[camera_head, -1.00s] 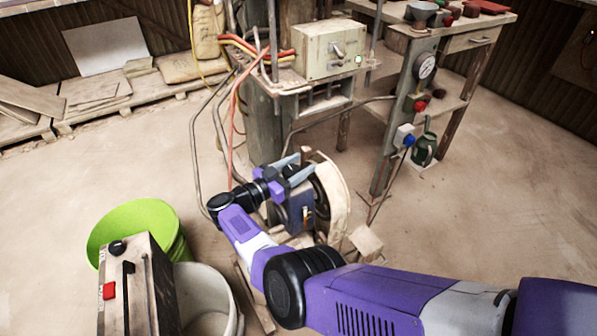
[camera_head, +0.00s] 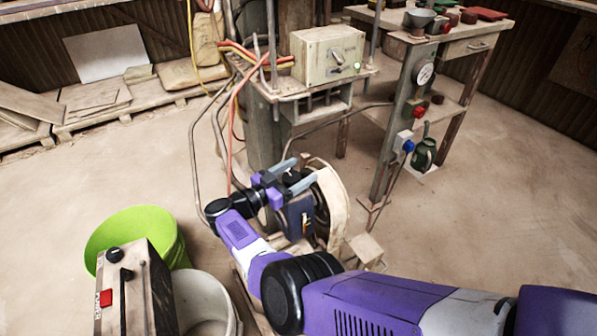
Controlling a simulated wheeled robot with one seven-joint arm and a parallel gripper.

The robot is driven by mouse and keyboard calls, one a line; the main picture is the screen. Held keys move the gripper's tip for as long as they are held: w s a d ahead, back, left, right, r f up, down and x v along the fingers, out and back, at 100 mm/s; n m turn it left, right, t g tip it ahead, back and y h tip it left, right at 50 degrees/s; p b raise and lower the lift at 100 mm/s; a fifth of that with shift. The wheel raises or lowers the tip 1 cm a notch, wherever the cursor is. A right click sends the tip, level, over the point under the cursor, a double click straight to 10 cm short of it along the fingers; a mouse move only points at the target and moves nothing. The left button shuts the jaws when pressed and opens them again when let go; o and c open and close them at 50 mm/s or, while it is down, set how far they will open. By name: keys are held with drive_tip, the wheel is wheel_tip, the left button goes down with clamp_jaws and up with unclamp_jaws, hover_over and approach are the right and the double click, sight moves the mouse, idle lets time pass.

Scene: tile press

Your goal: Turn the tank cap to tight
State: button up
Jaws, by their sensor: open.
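My gripper (camera_head: 304,171) is open, its two grey fingers apart and pointing right, above the dark blue tank (camera_head: 299,213) of a small engine-like machine. A small dark round shape (camera_head: 292,178) shows between and just below the fingers; it looks like the tank cap. I cannot tell whether the fingers stand around it or above it, or whether they touch it. My purple and black arm reaches in from the lower right and hides part of the machine's near side.
A large pale wheel (camera_head: 334,210) stands right beside the tank. A green bucket (camera_head: 125,222), a grey bucket (camera_head: 207,300) and a control box with a red button (camera_head: 106,298) are at lower left. A bench with a switch box (camera_head: 318,55) stands behind.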

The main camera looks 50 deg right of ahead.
sight(284, 181)
drive_tip(key=a, duration=0.7)
drive_tip(key=shift+w+a, duration=0.3)
drive_tip(key=shift+w, duration=0.1)
